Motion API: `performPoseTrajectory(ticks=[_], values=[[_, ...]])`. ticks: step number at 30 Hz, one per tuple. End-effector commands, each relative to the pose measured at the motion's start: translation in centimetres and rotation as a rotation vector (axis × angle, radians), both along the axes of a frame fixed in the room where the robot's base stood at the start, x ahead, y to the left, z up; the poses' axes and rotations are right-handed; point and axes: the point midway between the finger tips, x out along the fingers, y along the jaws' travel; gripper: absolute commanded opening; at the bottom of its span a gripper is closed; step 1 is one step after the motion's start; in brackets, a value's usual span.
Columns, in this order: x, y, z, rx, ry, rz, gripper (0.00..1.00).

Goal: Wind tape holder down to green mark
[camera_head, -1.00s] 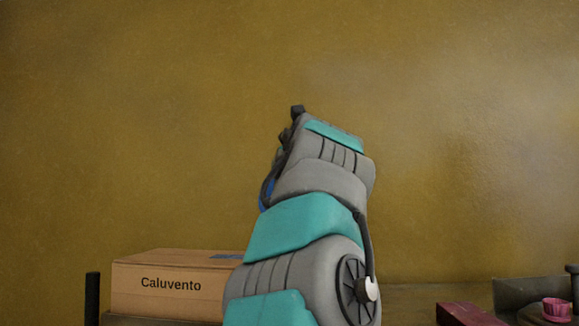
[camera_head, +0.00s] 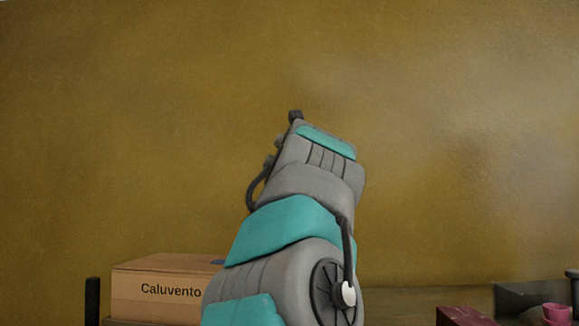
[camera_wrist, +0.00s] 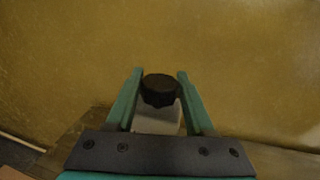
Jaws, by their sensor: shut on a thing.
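In the wrist view, my gripper (camera_wrist: 160,74) has its two green fingers on either side of a black, ribbed knob (camera_wrist: 160,92). It is shut on this knob. A pale grey block (camera_wrist: 158,121) shows just below the knob, between the fingers; its lower part is hidden by the gripper body. In the head view my arm hides the gripper and the knob. I cannot make out a tape holder or a green mark in either view.
A cardboard box (camera_head: 160,292) marked "Caluvento" stands left of my arm. A dark red object (camera_head: 463,316) and a pink cup (camera_head: 556,314) beside a grey fixture (camera_head: 522,294) are at the lower right. A plain ochre wall fills the back.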

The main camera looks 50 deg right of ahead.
Motion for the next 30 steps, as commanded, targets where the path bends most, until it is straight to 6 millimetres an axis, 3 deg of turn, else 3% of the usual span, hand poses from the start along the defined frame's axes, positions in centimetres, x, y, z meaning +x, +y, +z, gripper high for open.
performPoseTrajectory(ticks=[30], values=[[-0.09,-0.03,0.07,-0.008,0.006,-0.455,0.0]])
